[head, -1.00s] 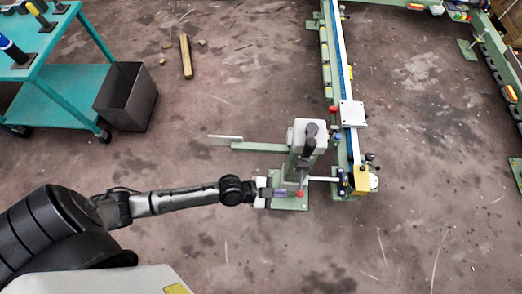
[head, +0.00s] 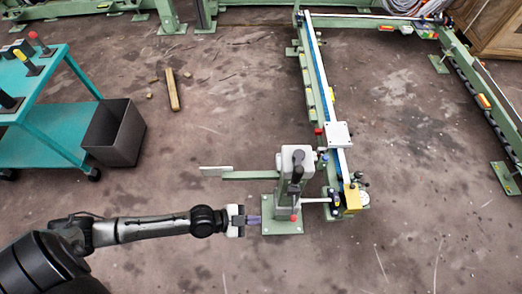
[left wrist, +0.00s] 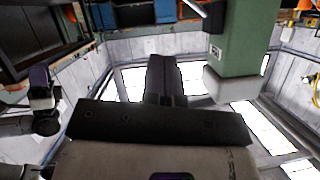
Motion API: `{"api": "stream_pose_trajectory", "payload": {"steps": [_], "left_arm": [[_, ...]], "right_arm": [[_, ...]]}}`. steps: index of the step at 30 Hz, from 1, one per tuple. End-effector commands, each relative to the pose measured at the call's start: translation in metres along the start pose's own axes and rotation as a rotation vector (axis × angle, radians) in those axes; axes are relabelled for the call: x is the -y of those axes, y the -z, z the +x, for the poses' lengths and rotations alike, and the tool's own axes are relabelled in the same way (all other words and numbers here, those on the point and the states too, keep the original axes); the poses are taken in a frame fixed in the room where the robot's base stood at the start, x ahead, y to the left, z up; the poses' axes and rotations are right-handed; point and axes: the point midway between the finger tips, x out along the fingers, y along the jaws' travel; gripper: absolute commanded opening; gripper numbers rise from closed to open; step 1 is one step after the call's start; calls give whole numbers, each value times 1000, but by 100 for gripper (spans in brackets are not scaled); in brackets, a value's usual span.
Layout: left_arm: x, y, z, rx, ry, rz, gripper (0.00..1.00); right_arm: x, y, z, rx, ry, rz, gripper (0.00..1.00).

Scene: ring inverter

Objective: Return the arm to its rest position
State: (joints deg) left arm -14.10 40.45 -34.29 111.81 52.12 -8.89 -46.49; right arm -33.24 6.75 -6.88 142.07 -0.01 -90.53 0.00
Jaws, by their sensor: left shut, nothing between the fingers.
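My left arm reaches in from the left in the head view. Its gripper (head: 252,219) is shut and empty, just left of the green pedestal machine (head: 283,228) with the grey top and dark handle. From above, the fingertips lie close to the pedestal's base plate; I cannot tell the height between them. In the left wrist view the shut dark fingers (left wrist: 165,80) stand up in the middle, with a green and grey machine part (left wrist: 240,60) to their right.
A teal cart (head: 45,135) with tools stands at the left, a dark bin (head: 115,133) beside it. A wooden block (head: 173,90) lies on the floor. A green rail line (head: 318,75) runs back from the pedestal machine. The floor between cart and machine is mostly clear.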

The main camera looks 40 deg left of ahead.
Motion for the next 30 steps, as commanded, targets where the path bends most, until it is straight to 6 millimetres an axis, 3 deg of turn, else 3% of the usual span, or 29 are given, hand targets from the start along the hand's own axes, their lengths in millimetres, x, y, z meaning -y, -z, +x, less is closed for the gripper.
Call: {"api": "stream_pose_trajectory", "payload": {"steps": [11,18,22,26,30], "left_arm": [[-3,-3,0,20,-19,-84,0],[-42,-44,-16,390,-223,-241,0],[-32,-50,-37,631,-201,-224,0],[-5,-26,-56,802,-62,-232,0],[26,36,-96,915,148,-305,0]], "right_arm": [[0,0,0,0,1,1,43],[0,0,0,0,0,1,43],[0,0,0,0,-1,-1,43],[-2,2,-8,1,-3,-4,43],[-3,14,-45,3,-4,-5,43]]}}
